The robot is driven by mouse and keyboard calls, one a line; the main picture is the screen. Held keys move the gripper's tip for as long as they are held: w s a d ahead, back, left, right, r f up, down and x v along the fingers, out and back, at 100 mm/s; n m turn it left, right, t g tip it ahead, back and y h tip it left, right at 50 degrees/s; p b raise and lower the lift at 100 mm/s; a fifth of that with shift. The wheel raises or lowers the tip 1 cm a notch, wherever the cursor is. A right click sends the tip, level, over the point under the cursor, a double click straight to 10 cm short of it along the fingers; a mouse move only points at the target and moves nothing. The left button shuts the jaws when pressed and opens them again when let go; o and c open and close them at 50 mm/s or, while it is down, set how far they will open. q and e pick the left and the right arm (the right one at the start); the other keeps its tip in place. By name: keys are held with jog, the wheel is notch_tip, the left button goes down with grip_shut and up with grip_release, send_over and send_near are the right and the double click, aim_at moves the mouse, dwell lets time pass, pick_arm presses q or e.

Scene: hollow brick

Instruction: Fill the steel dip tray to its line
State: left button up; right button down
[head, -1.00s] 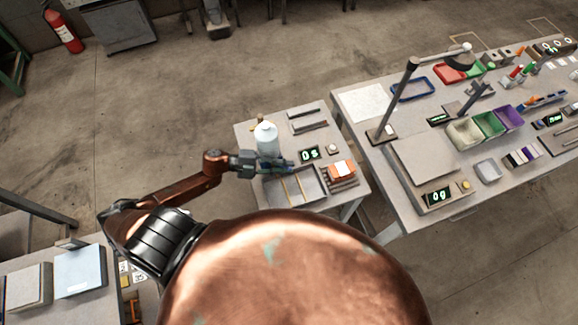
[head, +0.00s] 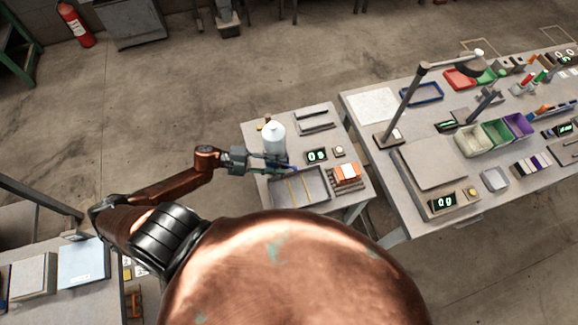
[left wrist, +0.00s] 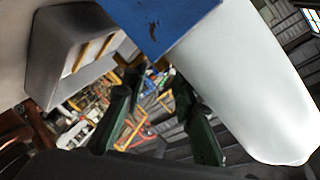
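The steel dip tray (head: 318,198) sits on the front of a small grey table, with yellowish strips across its inside. It also shows at the upper left of the left wrist view (left wrist: 48,58). A white container (head: 273,139) stands behind the tray and fills the right of the left wrist view (left wrist: 245,85). My left gripper (head: 282,168) is between the container and the tray's back left corner. In the left wrist view its green fingers (left wrist: 155,88) are apart with nothing seen between them. The liquid level and line in the tray are too small to tell.
A blue block-like surface (left wrist: 165,20) is close beyond the fingertips in the left wrist view. A green-lit display (head: 317,156) and an orange and white item (head: 347,172) stand right of the container and tray. A larger crowded bench (head: 364,105) is to the right.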

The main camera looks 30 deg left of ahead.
pick_arm(q)
jog(key=v, duration=0.6)
jog(key=shift+a, duration=0.35)
jog(key=shift+s+r, duration=0.15)
jog(key=shift+c, duration=0.2)
